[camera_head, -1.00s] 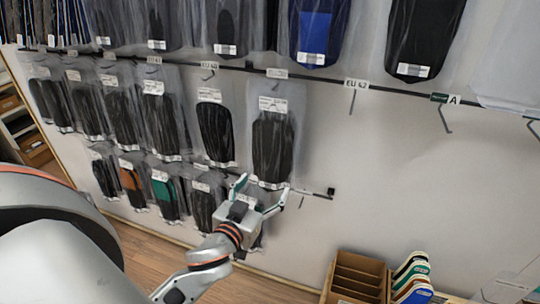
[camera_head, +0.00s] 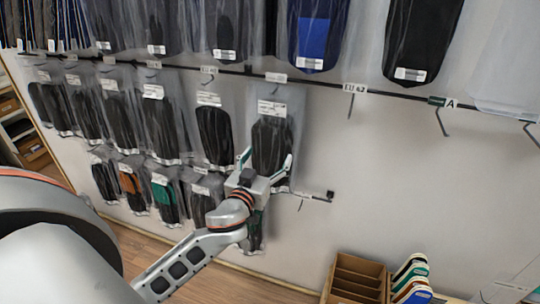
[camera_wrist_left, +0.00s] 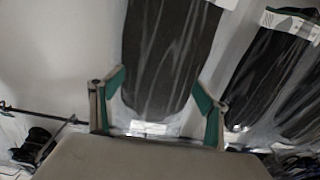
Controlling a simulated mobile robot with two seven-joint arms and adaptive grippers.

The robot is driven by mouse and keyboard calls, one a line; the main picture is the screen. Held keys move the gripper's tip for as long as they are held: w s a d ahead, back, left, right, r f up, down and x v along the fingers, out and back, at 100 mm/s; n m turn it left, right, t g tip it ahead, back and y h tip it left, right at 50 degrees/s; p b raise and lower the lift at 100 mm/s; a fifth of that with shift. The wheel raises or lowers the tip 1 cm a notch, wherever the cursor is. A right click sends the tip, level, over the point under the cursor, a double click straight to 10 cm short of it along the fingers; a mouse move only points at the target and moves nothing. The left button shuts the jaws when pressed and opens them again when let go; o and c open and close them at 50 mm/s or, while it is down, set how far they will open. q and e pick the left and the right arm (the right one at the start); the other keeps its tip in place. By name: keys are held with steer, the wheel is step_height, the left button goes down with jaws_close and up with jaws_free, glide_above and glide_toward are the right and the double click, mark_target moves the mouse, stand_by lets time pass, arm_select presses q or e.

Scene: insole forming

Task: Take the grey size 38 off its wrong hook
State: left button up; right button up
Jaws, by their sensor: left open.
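A clear bag with dark grey insoles (camera_head: 271,135) hangs at the right end of the middle row, with a white label at its top; the print is too small to read, so I cannot confirm size 38. My left gripper (camera_head: 267,160) is open at the bag's lower part, one finger on each side. In the left wrist view the bag's dark insole (camera_wrist_left: 165,55) hangs between the open green-tipped fingers (camera_wrist_left: 160,98). I cannot tell whether the fingers touch the bag. My right gripper is not in view.
Another bagged dark insole (camera_head: 214,135) hangs close to the left. An empty hook (camera_head: 350,104) marked EU 42 is to the right. A lower rail (camera_head: 318,198) ends below the gripper. A cardboard box (camera_head: 357,278) stands at the bottom right.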

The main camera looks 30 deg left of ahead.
arm_select(q)
steer(key=c, duration=1.3)
steer(key=shift+o, duration=0.2)
steer(key=shift+r, duration=0.2)
steer(key=shift+r, duration=0.25)
steer(key=v, duration=1.8)
steer(key=shift+r, duration=0.3)
